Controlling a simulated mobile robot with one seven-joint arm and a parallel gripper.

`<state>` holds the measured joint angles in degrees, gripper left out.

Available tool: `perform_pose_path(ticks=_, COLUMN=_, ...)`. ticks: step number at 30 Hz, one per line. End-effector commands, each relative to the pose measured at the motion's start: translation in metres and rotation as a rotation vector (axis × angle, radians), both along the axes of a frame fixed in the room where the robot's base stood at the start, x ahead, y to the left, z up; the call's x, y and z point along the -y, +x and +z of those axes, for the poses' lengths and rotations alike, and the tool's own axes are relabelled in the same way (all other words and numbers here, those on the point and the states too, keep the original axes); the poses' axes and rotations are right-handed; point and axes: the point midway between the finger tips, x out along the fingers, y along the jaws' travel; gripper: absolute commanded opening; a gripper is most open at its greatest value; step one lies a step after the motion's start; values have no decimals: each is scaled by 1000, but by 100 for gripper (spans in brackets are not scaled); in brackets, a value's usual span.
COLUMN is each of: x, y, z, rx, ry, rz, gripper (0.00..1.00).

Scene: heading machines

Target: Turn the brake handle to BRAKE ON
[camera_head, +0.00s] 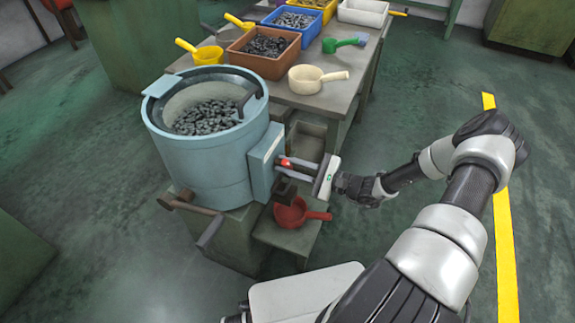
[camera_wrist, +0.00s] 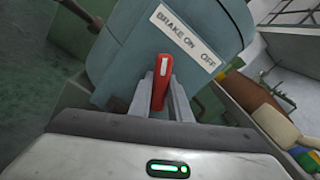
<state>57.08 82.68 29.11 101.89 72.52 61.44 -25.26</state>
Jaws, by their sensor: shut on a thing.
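The red brake handle (camera_wrist: 161,82) is on the side panel of the blue-grey bowl machine (camera_head: 205,165). My gripper (camera_wrist: 162,92) is shut on the handle, one finger on each side. In the head view my gripper (camera_head: 288,168) reaches the panel from the right, and only a bit of red shows between the fingers.
The bowl holds dark metal parts. A table (camera_head: 340,102) behind it carries bins and scoops, including a cream scoop (camera_head: 312,79). A red scoop (camera_head: 296,213) lies on a low stand below my gripper. Brown levers (camera_head: 190,204) stick out at the machine's front. Floor to the right is clear.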

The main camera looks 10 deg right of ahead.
Motion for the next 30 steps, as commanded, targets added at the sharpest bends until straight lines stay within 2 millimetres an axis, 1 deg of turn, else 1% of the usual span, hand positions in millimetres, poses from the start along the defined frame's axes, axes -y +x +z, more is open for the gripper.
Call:
perform_pose_path(ticks=11, x=1, y=-1, z=-1, rx=4, ry=-6, rz=1, gripper=0)
perform_pose_path(ticks=12, x=1, y=-1, z=-1, rx=4, ry=-6, rz=1, gripper=24)
perform_pose_path(ticks=14, x=1, y=0, z=-1, rx=4, ry=-5, rz=0, gripper=34)
perform_pose_path(ticks=15, x=1, y=0, z=-1, rx=4, ry=-5, rz=0, gripper=36)
perform_pose_path(ticks=25, x=3, y=-2, z=0, rx=4, ry=-4, rz=-1, gripper=36)
perform_pose_path(ticks=28, x=12, y=-7, z=0, rx=3, ry=-4, rz=-3, gripper=36)
perform_pose_path(ticks=30, x=22, y=-15, z=0, rx=2, ry=-5, rz=-3, gripper=36)
